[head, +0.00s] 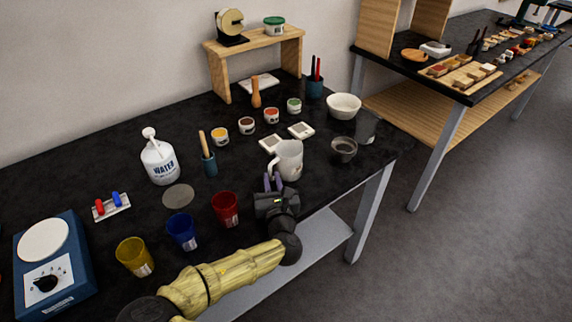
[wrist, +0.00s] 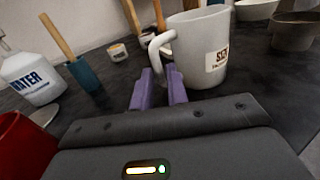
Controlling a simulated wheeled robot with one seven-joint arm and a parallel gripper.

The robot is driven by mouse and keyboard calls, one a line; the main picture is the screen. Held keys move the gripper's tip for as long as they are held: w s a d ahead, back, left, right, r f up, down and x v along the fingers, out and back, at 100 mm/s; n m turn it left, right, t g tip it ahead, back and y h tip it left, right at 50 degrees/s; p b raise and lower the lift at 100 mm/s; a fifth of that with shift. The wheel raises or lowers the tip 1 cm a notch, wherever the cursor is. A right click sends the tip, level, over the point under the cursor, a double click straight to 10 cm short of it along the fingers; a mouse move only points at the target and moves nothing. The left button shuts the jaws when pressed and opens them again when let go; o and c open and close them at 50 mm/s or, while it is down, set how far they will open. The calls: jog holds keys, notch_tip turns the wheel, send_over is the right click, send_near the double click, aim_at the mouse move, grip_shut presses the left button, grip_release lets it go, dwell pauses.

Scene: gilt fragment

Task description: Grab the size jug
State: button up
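The size jug is a white mug-like jug (head: 289,160) with a handle on its left side, standing upright on the black table. In the wrist view the jug (wrist: 203,52) shows a label reading "SIZ", partly turned away. My gripper (head: 273,182) is just in front of the jug, at its handle side. In the wrist view the two purple fingers of my gripper (wrist: 161,88) stand apart, with the lower end of the handle just beyond and between their tips. The fingers look open; I cannot tell whether they touch the handle.
A red cup (head: 225,209) stands left of my gripper, with blue and yellow cups further left. A dark bowl (head: 344,150) and a white bowl (head: 344,106) stand right of the jug. Small white tiles (head: 271,143) lie behind it. A water bottle (head: 158,160) stands left.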

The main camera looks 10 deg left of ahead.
jog(key=x, duration=0.5)
jog(key=shift+p, duration=0.3)
jog(key=shift+s, duration=0.1)
grip_shut()
